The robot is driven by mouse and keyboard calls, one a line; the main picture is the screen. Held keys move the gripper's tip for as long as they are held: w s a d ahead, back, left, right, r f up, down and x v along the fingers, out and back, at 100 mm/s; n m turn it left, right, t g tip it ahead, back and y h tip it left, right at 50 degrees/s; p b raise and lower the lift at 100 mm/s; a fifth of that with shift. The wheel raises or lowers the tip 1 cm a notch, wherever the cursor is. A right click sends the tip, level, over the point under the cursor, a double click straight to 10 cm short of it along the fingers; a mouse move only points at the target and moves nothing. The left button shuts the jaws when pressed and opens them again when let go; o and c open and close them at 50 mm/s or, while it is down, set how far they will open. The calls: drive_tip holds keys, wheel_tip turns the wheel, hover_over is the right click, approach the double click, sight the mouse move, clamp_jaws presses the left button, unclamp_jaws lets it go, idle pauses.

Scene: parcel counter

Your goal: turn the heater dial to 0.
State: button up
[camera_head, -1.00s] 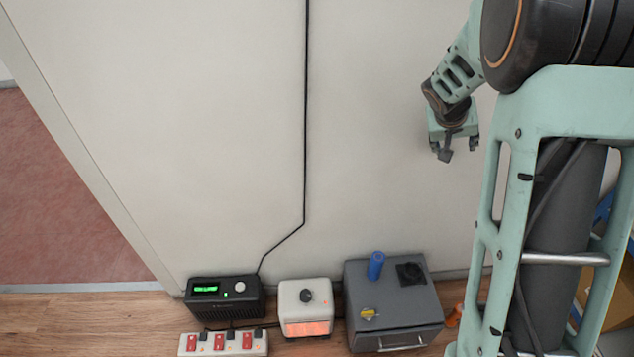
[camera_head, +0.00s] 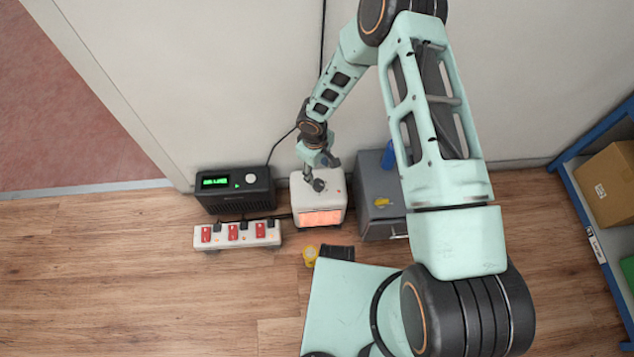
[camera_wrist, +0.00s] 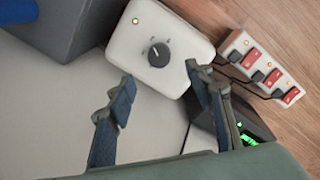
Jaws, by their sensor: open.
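The heater (camera_head: 319,216) is a white box with a glowing orange front, standing on the floor by the wall. Its top fills the upper middle of the wrist view (camera_wrist: 125,50). The black round dial (camera_wrist: 159,54) sits on that top, with a pale pointer line aimed at the upper left of the wrist view. The numbers around it are too small to read. My gripper (camera_wrist: 160,78) is open and empty, its two fingertips apart on either side below the dial in the wrist view. In the head view my gripper (camera_head: 318,168) is over the heater and partly hides its top.
A black box with a green display (camera_head: 235,189) stands left of the heater. A power strip (camera_head: 237,234) with red switches lies in front of it. A grey drawer box (camera_head: 373,208) with a blue cylinder (camera_head: 388,156) stands close on the right. A blue shelf (camera_head: 584,214) is far right.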

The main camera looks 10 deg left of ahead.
sight(319, 184)
drive_tip(key=f+b, duration=0.1)
drive_tip(key=f, duration=0.2)
drive_tip(key=f+b, duration=0.1)
drive_tip(key=f, duration=0.2)
drive_tip(key=f+b, duration=0.1)
drive_tip(key=f, duration=0.3)
drive_tip(key=shift+w+d, duration=0.2)
drive_tip(key=shift+w, duration=0.1)
drive_tip(key=c, duration=1.2)
